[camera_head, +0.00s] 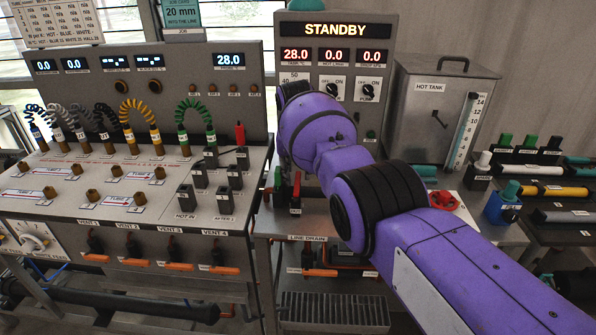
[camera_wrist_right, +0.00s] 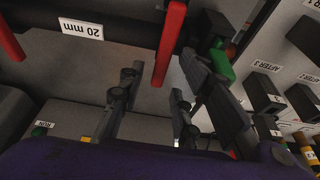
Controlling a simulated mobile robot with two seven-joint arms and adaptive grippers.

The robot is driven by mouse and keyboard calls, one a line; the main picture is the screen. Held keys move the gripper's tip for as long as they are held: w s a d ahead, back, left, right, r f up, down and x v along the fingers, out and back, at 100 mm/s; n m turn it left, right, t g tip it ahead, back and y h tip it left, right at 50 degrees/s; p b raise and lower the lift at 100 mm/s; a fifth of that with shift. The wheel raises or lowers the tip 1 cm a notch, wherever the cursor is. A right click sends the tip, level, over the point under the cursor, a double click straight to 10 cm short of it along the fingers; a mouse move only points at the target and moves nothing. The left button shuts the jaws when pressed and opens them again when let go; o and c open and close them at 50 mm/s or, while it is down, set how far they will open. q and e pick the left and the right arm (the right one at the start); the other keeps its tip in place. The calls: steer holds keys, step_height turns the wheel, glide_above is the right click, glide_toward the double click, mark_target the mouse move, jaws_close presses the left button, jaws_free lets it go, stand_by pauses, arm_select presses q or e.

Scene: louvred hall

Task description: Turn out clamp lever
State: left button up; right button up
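In the right wrist view a long red lever (camera_wrist_right: 170,45) reaches down towards the space between the fingers of my right gripper (camera_wrist_right: 155,92). The fingers are apart, and I see no contact with the lever. I cannot tell whether this is the same lever. A second red bar (camera_wrist_right: 10,35) shows at the upper left. In the head view my purple arm hides the gripper. My left gripper is not in view.
A green handle (camera_wrist_right: 220,62) is close to the right finger. A sloped panel (camera_head: 90,180) with hoses and sockets stands at left. A STANDBY console (camera_head: 335,60), a hot tank (camera_head: 440,100) and a red round knob (camera_head: 443,200) are around my right arm.

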mark_target(297, 186)
steer(key=shift+r, duration=0.1)
steer(key=shift+s+r, duration=0.1)
steer(key=shift+r, duration=0.5)
steer(key=v, duration=1)
steer(key=shift+r, duration=0.3)
steer(key=shift+s+f, duration=0.1)
steer(key=shift+s, duration=0.1)
